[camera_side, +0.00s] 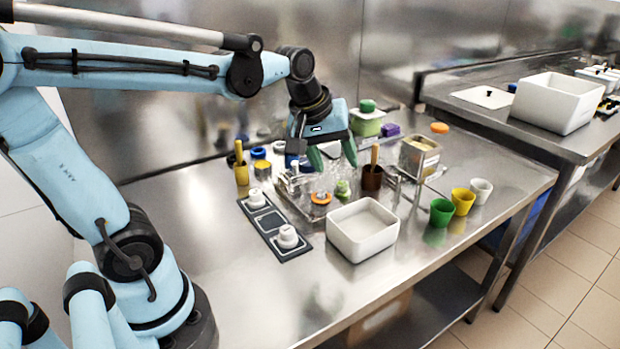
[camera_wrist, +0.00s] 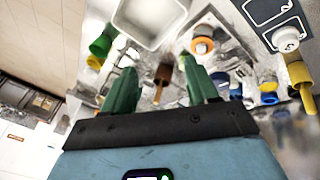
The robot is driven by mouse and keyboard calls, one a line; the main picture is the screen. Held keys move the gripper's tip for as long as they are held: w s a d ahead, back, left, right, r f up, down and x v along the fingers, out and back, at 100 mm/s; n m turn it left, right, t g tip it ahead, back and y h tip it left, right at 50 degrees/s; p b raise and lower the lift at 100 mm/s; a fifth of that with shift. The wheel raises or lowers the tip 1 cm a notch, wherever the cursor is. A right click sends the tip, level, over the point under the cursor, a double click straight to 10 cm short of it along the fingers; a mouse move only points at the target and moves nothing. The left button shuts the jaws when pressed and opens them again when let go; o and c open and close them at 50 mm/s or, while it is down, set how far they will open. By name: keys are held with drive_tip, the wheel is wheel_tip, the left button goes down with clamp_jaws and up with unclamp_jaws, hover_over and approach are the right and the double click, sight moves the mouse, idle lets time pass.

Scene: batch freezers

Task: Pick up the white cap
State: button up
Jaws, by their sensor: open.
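My gripper (camera_side: 333,157) is open, its two green fingers pointing down above the middle of the table's cluttered area. In the wrist view the fingers of my gripper (camera_wrist: 160,72) stand apart with nothing held between them. Two white, cap-like pieces sit on a dark panel left of the gripper: one at the back (camera_side: 256,198) and one at the front (camera_side: 287,237). One such white piece (camera_wrist: 286,40) shows at the upper right of the wrist view. I cannot tell which is the white cap.
A white bin (camera_side: 362,247) stands in front of the gripper. Green (camera_side: 441,212), yellow (camera_side: 463,201) and white (camera_side: 481,191) cups stand at right. A brown cup (camera_side: 372,178) with a stick is near the fingers. A yellow cup (camera_side: 241,173) stands at left. The front left table is clear.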

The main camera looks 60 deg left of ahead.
drive_tip(key=w+a+n+g, duration=0.2)
drive_tip(key=w+a+n, duration=0.45)
drive_tip(key=n, duration=0.25)
drive_tip(key=n+g+h, duration=0.1)
drive_tip(key=n+g, duration=0.1)
drive_tip(key=n, duration=0.6)
approach(343, 183)
drive_tip(key=f, duration=0.6)
drive_tip(key=d+f, duration=0.1)
drive_tip(key=f, duration=0.3)
drive_tip(key=shift+w+f, duration=0.1)
drive_tip(key=shift+w, duration=0.2)
drive_tip(key=shift+c, duration=0.4)
drive_tip(key=shift+a, duration=0.1)
drive_tip(key=c, duration=0.7)
